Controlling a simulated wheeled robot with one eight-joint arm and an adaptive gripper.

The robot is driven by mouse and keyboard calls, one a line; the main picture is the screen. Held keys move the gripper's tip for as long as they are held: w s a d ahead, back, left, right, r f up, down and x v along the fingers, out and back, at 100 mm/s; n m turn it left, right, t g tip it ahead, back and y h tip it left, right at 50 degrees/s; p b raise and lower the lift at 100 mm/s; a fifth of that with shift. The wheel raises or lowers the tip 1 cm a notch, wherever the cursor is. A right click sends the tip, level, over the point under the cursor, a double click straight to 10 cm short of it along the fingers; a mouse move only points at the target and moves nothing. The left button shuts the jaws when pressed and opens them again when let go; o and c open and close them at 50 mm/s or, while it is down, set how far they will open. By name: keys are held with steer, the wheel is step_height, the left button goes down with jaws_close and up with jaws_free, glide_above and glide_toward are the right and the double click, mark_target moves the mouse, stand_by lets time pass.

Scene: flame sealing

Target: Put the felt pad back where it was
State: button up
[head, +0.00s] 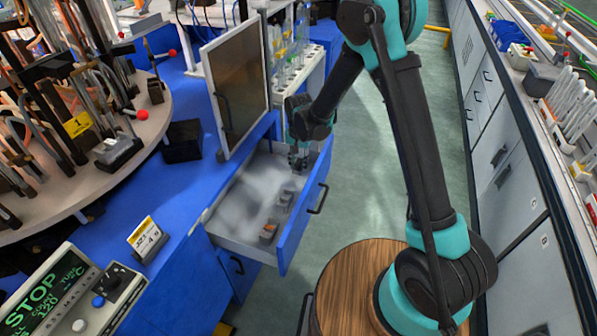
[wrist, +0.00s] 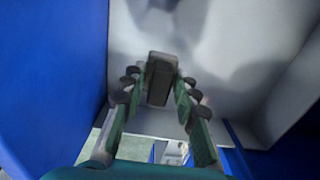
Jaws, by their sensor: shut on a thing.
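My gripper (head: 298,162) reaches down over the back end of an open blue-fronted drawer (head: 232,238) in the head view. In the wrist view my gripper (wrist: 160,92) is shut on a small dark grey block (wrist: 159,84), which looks like the felt pad. The block sits between the two green-faced fingers, and the pale drawer interior shows behind it. In the head view the pad is too small and hidden by the gripper to make out.
Small grey and orange items (head: 268,232) lie in the drawer along its front side. A framed panel (head: 238,85) stands upright on the blue bench beside the drawer. A rack of tubes (head: 292,62) stands behind. Cabinets (head: 505,170) line the right, with open floor between.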

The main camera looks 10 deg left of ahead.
mark_target(299, 171)
steer(key=shift+f, duration=2)
steer(key=o, duration=1.1)
step_height(299, 171, up, 12)
steer(key=shift+r, duration=0.1)
